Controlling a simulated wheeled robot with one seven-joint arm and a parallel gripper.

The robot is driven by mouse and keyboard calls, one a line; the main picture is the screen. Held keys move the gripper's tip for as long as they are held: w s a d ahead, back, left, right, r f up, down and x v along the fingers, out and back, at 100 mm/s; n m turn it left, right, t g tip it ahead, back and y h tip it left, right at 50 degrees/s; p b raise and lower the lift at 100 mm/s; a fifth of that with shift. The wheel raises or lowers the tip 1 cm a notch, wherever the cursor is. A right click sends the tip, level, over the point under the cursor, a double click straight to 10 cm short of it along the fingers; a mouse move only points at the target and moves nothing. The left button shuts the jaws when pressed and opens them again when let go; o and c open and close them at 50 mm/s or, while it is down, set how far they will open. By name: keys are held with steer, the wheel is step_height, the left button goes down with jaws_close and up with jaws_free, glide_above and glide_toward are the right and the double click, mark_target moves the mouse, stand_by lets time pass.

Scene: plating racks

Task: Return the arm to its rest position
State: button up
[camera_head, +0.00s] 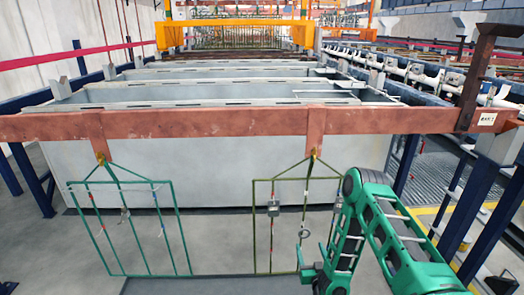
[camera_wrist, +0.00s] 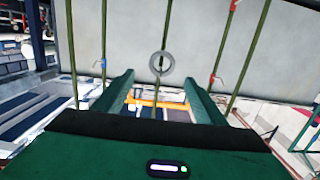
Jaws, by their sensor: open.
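My green arm (camera_head: 395,235) reaches in from the bottom right of the head view and bends down beside the right rack. My gripper (camera_head: 303,256) is low near that rack, small and partly hidden by the arm. In the wrist view my gripper (camera_wrist: 158,76) has its two green fingers spread apart, with nothing held between them. A grey ring (camera_wrist: 153,65) shows at an upright rod just beyond the fingertips; I cannot tell its exact distance. The olive-framed right rack (camera_head: 254,225) hangs from the rust-red beam (camera_head: 220,123).
A green-framed rack (camera_head: 178,230) hangs at the left with small parts on it. Small grey pieces (camera_head: 273,207) hang on the right rack. Grey tanks (camera_head: 200,165) stand behind the beam. Blue posts (camera_head: 476,210) stand at the right. Floor (camera_head: 40,250) at the lower left is clear.

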steer(key=w+d+r+g, duration=0.45)
steer(key=d+r, duration=0.35)
steer(key=r, duration=0.3)
steer(key=s+d+r+m+g+h, duration=0.25)
steer(key=s+d+r+g, duration=0.45)
steer(key=s+d+r, duration=0.9)
steer(key=s+a+r+m+g+y, duration=0.1)
steer(key=s+r, duration=0.3)
steer(key=s, duration=0.6)
steer(key=s+a+r+m+g, duration=0.1)
steer(key=s+a+r+g, duration=0.1)
steer(key=s, duration=0.9)
steer(key=s+a+r+m+g+y, duration=0.1)
steer(key=s+r, duration=0.4)
steer(key=s, duration=0.6)
steer(key=a+m+g, duration=0.1)
steer(key=a, duration=0.1)
steer(key=shift+s+a+r+y, duration=0.2)
steer(key=shift+a+r+y, duration=0.1)
steer(key=shift+a+y, duration=0.05)
steer(key=shift+g, duration=0.25)
